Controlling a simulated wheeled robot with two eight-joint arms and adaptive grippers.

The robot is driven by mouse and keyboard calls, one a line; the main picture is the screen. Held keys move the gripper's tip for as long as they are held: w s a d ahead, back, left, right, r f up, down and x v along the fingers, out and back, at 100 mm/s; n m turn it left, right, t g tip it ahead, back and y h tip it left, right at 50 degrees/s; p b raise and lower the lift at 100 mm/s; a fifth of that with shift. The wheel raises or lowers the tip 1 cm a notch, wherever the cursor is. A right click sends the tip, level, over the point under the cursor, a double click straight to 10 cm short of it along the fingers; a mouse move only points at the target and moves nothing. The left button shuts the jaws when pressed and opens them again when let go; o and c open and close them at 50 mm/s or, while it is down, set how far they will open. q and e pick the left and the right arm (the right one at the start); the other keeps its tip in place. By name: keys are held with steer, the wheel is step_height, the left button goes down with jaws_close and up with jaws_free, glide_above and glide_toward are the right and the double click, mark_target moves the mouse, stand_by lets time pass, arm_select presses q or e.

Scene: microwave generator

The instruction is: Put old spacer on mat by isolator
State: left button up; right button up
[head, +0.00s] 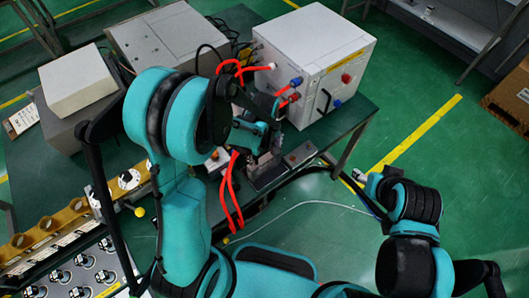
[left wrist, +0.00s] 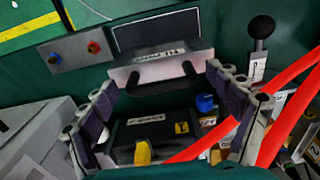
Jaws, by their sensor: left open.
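My left gripper (left wrist: 162,76) is open, with one finger on each side in the left wrist view; it also shows in the head view (head: 262,143), low over the bench. A grey block with a label and black curved edges (left wrist: 172,58), seemingly the old spacer, lies between the fingertips, at the near edge of a dark rectangular mat with a pale border (left wrist: 155,30). I cannot tell whether the fingers touch it. A black labelled unit (left wrist: 138,132), perhaps the isolator, sits nearer, between the fingers. My right gripper (head: 363,177) is over the floor, its jaws unclear.
A grey box with red and blue buttons (left wrist: 85,50) is beside the mat. A black-knobbed lever (left wrist: 261,32) stands on the other side. Red cables (left wrist: 285,115) run close to my right-hand finger. A white cabinet (head: 310,55) stands behind the gripper in the head view.

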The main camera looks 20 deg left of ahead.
arm_select(q)
step_height(320, 180, up, 12)
steer(key=p, duration=0.3)
steer(key=s+a+r+m+t, duration=0.4)
steer(key=s+r+m+t, duration=0.3)
steer(key=s+r+m, duration=0.2)
steer(key=shift+s+a+r+m, duration=0.3)
steer(key=shift+s+a+m, duration=0.05)
steer(key=shift+s+m, duration=0.35)
